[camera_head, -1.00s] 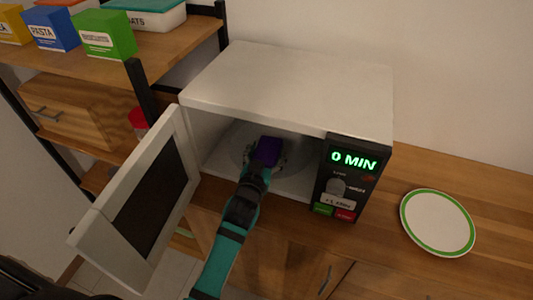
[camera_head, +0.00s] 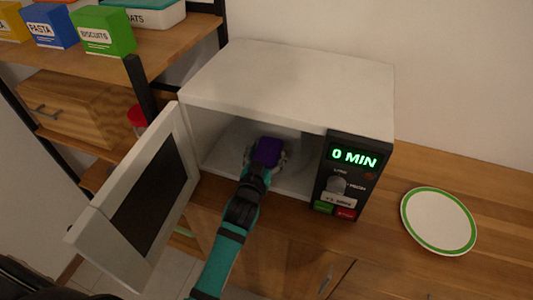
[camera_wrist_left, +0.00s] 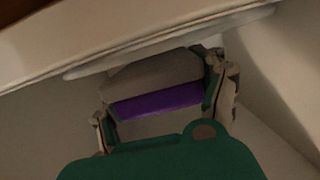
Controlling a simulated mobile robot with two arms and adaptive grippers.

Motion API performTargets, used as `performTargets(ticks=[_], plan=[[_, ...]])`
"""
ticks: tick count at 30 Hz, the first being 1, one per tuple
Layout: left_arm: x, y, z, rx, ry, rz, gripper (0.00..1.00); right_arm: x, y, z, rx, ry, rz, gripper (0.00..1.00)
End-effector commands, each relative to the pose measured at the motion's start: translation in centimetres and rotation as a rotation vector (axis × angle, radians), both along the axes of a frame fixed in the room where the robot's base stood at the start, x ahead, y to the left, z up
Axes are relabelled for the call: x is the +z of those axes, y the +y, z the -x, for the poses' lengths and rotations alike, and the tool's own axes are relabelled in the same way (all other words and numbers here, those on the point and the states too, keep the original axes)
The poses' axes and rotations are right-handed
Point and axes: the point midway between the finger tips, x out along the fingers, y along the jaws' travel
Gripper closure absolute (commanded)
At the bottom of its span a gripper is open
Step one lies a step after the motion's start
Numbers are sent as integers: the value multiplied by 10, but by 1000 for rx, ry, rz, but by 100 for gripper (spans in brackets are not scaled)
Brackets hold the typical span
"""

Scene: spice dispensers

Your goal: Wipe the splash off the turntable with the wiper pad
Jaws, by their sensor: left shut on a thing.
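The wiper pad (camera_head: 267,150) is purple and sits inside the open microwave (camera_head: 290,85). My left gripper (camera_head: 265,158) is shut on the pad, with a finger on either side. In the left wrist view the pad (camera_wrist_left: 160,101) shows as a purple strip with a grey part, between the fingers. The turntable (camera_head: 236,142) is a dim pale disc on the microwave floor, partly covered by the pad and gripper. I cannot tell whether the pad touches it. No splash can be made out. My right gripper is not in view.
The microwave door (camera_head: 150,195) stands open to the left of my arm. The control panel (camera_head: 350,178), reading 0 MIN, is close on the right. A green-rimmed plate (camera_head: 438,221) lies on the wooden counter. Boxes (camera_head: 107,34) stand on the shelf at upper left.

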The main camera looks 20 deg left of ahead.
Motion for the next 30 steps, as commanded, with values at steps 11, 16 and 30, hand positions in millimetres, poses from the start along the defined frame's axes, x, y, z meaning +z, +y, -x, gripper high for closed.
performTargets(ticks=[11,16,30], plan=[[-8,0,0,0,-1,0,56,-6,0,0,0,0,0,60],[-9,0,-1,0,-1,0,56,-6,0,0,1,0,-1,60],[-9,-1,-36,0,-1,2,56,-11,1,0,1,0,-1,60]])
